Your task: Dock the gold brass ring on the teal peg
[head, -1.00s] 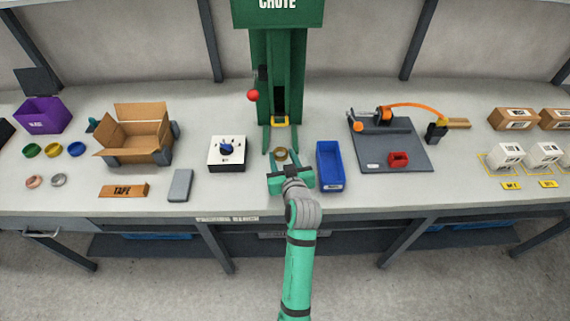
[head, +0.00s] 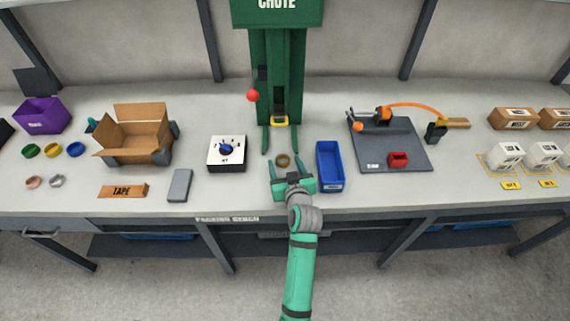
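The open cardboard box (head: 135,137) stands left of centre. The green chute (head: 277,85) with its two prongs rises behind the ring. The blue bin (head: 330,167) is close on the right. Several other rings lie at far left, including a yellow one (head: 53,150).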

